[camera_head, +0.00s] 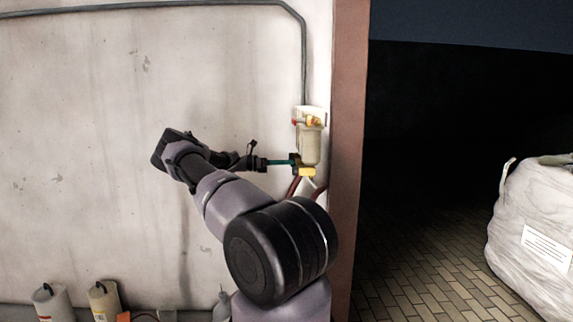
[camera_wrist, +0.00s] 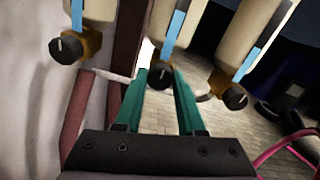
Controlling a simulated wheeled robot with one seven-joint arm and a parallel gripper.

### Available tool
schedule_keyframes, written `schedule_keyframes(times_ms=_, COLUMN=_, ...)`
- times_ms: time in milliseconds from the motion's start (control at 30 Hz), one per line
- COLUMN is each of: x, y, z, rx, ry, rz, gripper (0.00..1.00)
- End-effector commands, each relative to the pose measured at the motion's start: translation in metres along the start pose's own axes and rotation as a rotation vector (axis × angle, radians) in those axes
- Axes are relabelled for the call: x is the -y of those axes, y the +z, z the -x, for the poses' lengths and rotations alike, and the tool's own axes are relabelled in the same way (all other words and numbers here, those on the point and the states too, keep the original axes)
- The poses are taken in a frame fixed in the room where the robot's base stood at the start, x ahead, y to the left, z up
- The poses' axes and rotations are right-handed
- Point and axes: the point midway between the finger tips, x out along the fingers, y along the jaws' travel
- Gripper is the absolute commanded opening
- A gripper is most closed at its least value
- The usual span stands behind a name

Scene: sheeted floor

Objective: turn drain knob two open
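In the wrist view, three black drain knobs hang in a row under pale bowls: a left knob (camera_wrist: 66,49), a middle knob (camera_wrist: 160,76) and a right knob (camera_wrist: 234,98). Each has a white pointer mark. No numbers are visible, so I cannot read which one is two. My gripper (camera_wrist: 160,84) has its teal fingers on both sides of the middle knob, which about fills the gap. I cannot tell whether they press on it. In the head view, my gripper (camera_head: 289,162) reaches the bottom of the filter unit (camera_head: 310,143) on the wall; the knobs are not clear there.
A brown post (camera_head: 347,150) is just right of the unit. Dark red hoses (camera_head: 294,186) run below it. Pale bottles (camera_head: 103,300) stand low left, and a white bulk sack (camera_head: 535,225) is at the right.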

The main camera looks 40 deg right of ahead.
Motion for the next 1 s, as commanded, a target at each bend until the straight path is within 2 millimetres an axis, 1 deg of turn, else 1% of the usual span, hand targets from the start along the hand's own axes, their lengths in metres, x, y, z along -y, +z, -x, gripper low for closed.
schedule_keyframes(times_ms=267, x=-0.0002, y=0.0, z=0.0003, rx=0.0, ry=0.001, rz=-0.01, gripper=0.0)
schedule_keyframes(times_ms=467, x=0.0, y=-0.0002, z=0.0003, rx=0.0, ry=0.001, rz=-0.072, gripper=0.0)
schedule_keyframes(times_ms=667, x=0.0004, y=-0.0002, z=0.0001, rx=0.0, ry=0.0, rz=-0.208, gripper=0.0)
schedule_keyframes(times_ms=1000, x=0.0013, y=-0.0008, z=0.0002, rx=0.0, ry=0.0, rz=-0.526, gripper=0.0)
